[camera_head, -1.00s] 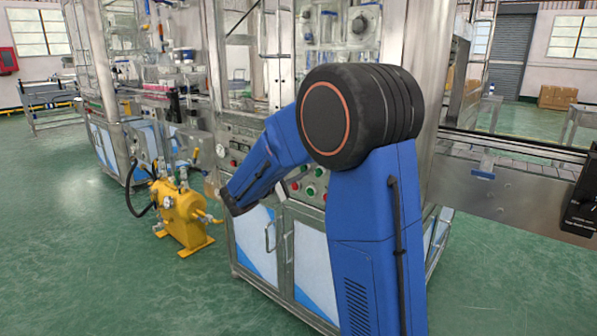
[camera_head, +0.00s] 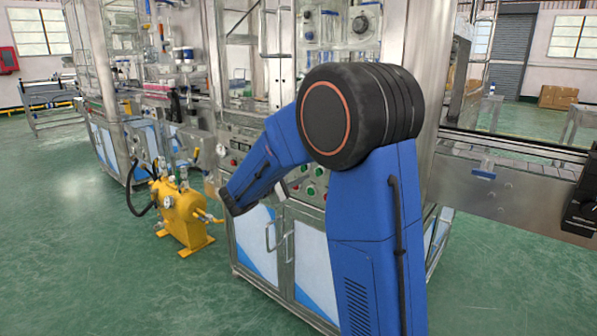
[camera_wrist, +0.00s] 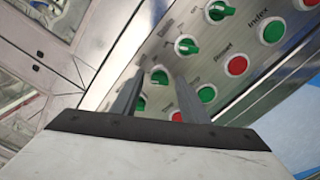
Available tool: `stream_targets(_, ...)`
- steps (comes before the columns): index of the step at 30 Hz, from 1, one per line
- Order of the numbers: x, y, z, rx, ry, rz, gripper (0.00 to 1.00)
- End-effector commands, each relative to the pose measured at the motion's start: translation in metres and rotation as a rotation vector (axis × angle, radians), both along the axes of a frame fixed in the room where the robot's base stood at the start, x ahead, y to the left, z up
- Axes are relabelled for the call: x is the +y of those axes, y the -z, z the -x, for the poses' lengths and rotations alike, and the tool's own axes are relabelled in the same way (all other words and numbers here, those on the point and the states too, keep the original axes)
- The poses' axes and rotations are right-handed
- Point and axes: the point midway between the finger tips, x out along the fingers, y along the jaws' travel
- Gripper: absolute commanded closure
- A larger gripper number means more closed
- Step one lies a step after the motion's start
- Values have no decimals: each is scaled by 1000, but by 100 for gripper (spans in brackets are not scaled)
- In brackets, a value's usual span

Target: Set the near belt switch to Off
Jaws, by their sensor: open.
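The control panel (camera_wrist: 150,48) fills much of the wrist view, with a row of green rotary switches along it. One green switch (camera_wrist: 159,77) shows between the two fingers of my gripper (camera_wrist: 158,85). Another (camera_wrist: 140,103) is partly hidden by the left finger, and two more (camera_wrist: 186,46) (camera_wrist: 218,10) lie up and to the right. The labels beside the switches are too small to read, so I cannot tell which is the near belt switch. My gripper is open, its fingers pointing at the panel; contact cannot be told. In the head view my arm hides most of the panel (camera_head: 311,190).
Red (camera_wrist: 236,65) and green (camera_wrist: 206,93) push buttons sit close beside the switches, near the right finger. In the head view, a yellow pump (camera_head: 183,215) stands left of the blue-and-white cabinet doors (camera_head: 313,262). A conveyor (camera_head: 520,180) runs right. Green floor is open in front.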

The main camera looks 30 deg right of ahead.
Motion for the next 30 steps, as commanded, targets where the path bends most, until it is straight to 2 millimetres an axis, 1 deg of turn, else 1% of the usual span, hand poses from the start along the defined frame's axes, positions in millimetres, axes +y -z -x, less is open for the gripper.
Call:
stream_targets(5,19,0,6,0,-3,1,59)
stream_targets(24,124,0,44,1,-4,0,59)
stream_targets(30,149,0,53,1,-4,-1,59)
